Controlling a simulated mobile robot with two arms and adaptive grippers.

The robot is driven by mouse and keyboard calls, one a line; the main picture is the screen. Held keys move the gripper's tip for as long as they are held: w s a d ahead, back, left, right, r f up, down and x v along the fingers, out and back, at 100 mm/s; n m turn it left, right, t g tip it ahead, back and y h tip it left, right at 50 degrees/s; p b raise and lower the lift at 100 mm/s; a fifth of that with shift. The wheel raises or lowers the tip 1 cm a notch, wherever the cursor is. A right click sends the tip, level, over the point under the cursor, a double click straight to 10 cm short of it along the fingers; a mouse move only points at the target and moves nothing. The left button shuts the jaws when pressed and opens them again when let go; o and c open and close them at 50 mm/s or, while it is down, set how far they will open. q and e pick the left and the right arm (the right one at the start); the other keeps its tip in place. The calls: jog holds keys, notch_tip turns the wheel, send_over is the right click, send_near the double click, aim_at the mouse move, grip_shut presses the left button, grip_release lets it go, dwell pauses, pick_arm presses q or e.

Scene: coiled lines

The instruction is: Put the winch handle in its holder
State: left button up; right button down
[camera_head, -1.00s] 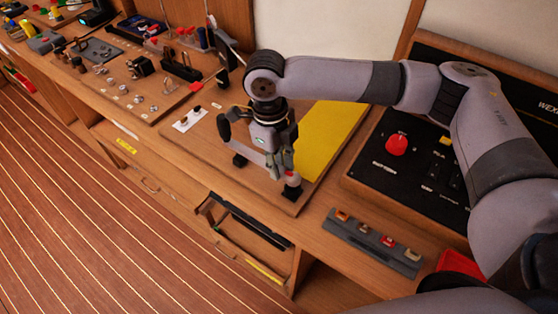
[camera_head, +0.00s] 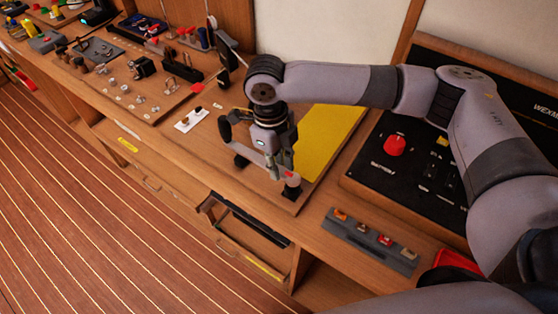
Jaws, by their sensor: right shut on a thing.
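My right gripper (camera_head: 276,170) points down over a wooden board on the counter and is shut on the winch handle. The handle has a pale grey arm (camera_head: 247,150), a dark upright grip (camera_head: 225,127) at its left end and a small red spot near its right end. Two black blocks on the board look like the holder; one (camera_head: 241,160) is under the grip end, the other (camera_head: 290,193) under the right end. The right end appears at or just above its block; I cannot tell if they touch. The fingers partly hide the handle. My left gripper is not in view.
A yellow panel (camera_head: 328,140) lies behind the gripper. A black panel with a red knob (camera_head: 395,145) stands at right. A grey strip with coloured switches (camera_head: 370,240) is near the front edge. An open dark-rimmed compartment (camera_head: 249,222) is below. Small hardware fills the left counter.

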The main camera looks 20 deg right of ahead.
jog(key=shift+f, duration=0.1)
dwell(0.3)
jog(key=shift+f+b, duration=0.5)
jog(key=shift+f, duration=0.6)
jog(key=shift+f, duration=0.15)
jog(key=c, duration=1.5)
grip_release()
jog(key=shift+c, duration=0.2)
jog(key=shift+o, duration=0.4)
jog(key=o, duration=0.5)
